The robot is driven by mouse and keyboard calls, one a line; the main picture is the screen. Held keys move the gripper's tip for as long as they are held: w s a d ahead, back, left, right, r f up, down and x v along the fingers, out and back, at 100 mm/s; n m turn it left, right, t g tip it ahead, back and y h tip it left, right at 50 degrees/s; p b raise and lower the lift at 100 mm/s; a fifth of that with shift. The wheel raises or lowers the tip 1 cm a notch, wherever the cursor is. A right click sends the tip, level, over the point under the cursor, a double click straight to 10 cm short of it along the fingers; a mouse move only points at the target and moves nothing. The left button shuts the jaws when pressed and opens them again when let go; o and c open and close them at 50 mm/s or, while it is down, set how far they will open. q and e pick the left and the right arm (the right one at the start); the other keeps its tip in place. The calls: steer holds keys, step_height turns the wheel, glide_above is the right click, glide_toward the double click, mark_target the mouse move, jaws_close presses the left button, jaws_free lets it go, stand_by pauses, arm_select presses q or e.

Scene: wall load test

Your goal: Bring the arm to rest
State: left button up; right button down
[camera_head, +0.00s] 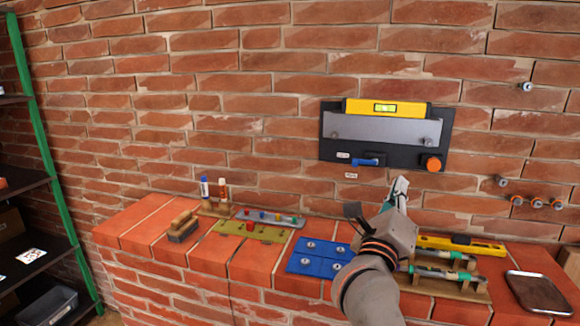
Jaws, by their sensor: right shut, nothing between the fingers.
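My right arm comes up from the bottom right of the head view. My right gripper (399,185) is shut and empty, its fingers pointing up toward the brick wall, in front of the ledge's back. It shows just below a black wall panel (328,155); I cannot tell the gap to the wall. The arm and gripper hide part of the ledge behind them. My left gripper is not in view.
On the brick ledge (135,225) stand a brush (183,230), two markers (222,188), a blue plate (305,268), a yellow level (480,246) and a tray (538,292). The panel carries another yellow level (360,107) and an orange knob (431,163). A green-framed shelf (35,110) stands at left.

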steer(key=s+a+f+n+y, duration=0.3)
steer(key=s+f+n+y, duration=0.2)
steer(key=f+n, duration=0.5)
steer(key=s+a+f+n+y, duration=0.2)
steer(key=s+f+n+y, duration=0.25)
steer(key=f+n, duration=0.6)
steer(key=s+a+f+n+y, duration=0.3)
steer(key=s+f+n+y, duration=0.25)
steer(key=f+n, duration=0.45)
steer(key=s+d+f+n+g+h, duration=0.1)
steer(key=s+d+f+n+g, duration=0.1)
steer(key=s+f, duration=0.6)
steer(key=s+d+f+n+g+h+p, duration=0.1)
steer(key=s+d+f+n+g, duration=0.2)
steer(key=f, duration=1.1)
steer(key=s+n+g, duration=0.1)
steer(key=s+g, duration=0.2)
steer(key=s, duration=0.2)
steer(key=shift+d+f, duration=0.25)
steer(key=shift+f, duration=0.1)
